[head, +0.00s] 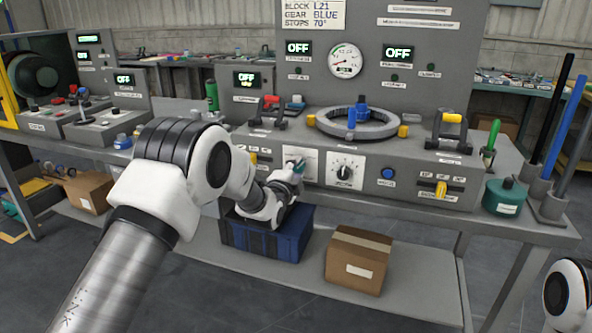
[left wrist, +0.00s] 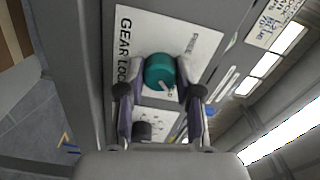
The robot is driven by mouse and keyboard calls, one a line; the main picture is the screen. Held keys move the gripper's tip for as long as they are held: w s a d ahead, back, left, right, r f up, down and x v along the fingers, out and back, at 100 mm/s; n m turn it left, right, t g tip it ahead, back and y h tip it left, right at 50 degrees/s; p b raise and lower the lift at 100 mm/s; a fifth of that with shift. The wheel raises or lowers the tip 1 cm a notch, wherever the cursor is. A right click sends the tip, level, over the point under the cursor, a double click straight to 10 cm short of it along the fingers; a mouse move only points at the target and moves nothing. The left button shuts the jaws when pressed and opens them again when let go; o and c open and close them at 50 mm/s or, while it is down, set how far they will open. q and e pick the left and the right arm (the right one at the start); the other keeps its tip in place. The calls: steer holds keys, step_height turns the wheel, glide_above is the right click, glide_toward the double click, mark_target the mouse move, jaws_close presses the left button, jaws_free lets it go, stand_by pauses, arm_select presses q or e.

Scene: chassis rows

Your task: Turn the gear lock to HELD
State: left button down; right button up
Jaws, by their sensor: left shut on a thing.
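The gear lock is a teal round knob (left wrist: 160,71) on a white plate (left wrist: 140,28) lettered GEAR LOCK in the left wrist view. One printed word, apparently FREE, is at the plate's upper right; a letter D shows below the knob, the rest hidden. A pale mark on the knob is at its lower right, toward that D. My left gripper (left wrist: 160,93) has a finger on each side of the knob and is shut on it. In the head view, the left gripper (head: 297,172) is at the front panel, mostly hiding the knob. My right gripper is out of view.
A dial plate (head: 345,171) with a black knob is just right of the lock. A grey ring (head: 372,129) with blue and yellow blocks lies on the bench top. A blue crate (head: 290,243) and cardboard box (head: 358,262) stand on the shelf below.

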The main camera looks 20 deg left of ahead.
arm_select(q)
steer(key=shift+f, duration=0.1)
steer(key=c, duration=0.8)
jaws_free()
steer(key=shift+o, duration=0.2)
steer(key=s, duration=1.2)
steer(key=shift+a, duration=0.2)
